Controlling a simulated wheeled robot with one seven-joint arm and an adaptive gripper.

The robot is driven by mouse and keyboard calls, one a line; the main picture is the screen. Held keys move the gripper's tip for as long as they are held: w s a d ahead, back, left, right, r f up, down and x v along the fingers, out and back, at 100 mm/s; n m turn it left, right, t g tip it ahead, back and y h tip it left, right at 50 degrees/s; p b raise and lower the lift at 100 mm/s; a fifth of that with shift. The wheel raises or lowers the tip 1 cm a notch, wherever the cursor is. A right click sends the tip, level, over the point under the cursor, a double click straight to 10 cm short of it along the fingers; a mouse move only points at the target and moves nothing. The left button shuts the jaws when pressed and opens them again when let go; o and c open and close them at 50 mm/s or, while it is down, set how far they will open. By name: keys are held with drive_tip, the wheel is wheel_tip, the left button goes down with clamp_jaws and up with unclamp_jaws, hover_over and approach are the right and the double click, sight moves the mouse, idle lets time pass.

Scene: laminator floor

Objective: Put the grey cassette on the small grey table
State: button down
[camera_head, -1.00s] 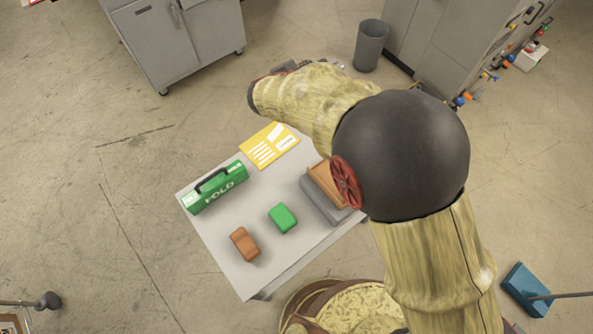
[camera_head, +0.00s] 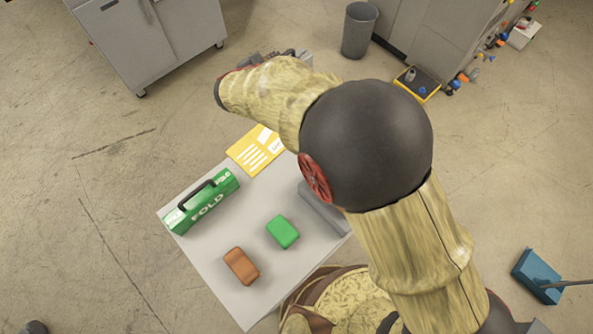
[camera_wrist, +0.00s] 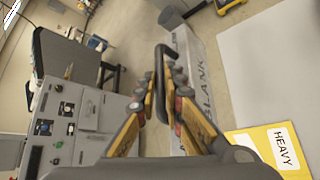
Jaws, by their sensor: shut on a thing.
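My gripper (camera_wrist: 166,84) is shut on the black handle of the grey cassette (camera_wrist: 192,52), which has BLANK written on its side. In the head view my gripper (camera_head: 279,57) is mostly hidden by my own arm, beyond the far edge of the small grey table (camera_head: 240,296). The cassette appears beside the table in the wrist view, where the bare tabletop (camera_wrist: 270,65) shows at right. I cannot tell its height above the floor.
On the table are a green FOLD cassette (camera_head: 203,202), a yellow card (camera_head: 252,153), a green block (camera_head: 282,232), a brown block (camera_head: 241,266) and a grey box (camera_head: 322,212) partly behind my arm. A bin (camera_head: 359,30) and cabinet (camera_head: 150,40) stand beyond.

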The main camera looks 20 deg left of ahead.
drive_tip(key=w+d+f+b, duration=0.2)
drive_tip(key=d+f, duration=0.4)
drive_tip(key=w+d+f+b, duration=0.2)
drive_tip(key=w+d+f, duration=0.1)
drive_tip(key=d+f, duration=0.3)
drive_tip(key=shift+w+d+f, duration=0.35)
drive_tip(key=shift+d, duration=0.1)
drive_tip(key=shift+f, duration=0.15)
drive_tip(key=c, duration=2.4)
unclamp_jaws()
drive_tip(key=shift+f+b, duration=0.15)
drive_tip(key=shift+b, duration=0.15)
drive_tip(key=o, duration=0.5)
drive_tip(key=shift+r, duration=0.2)
drive_tip(key=p+v, duration=0.2)
drive_tip(key=v, duration=1)
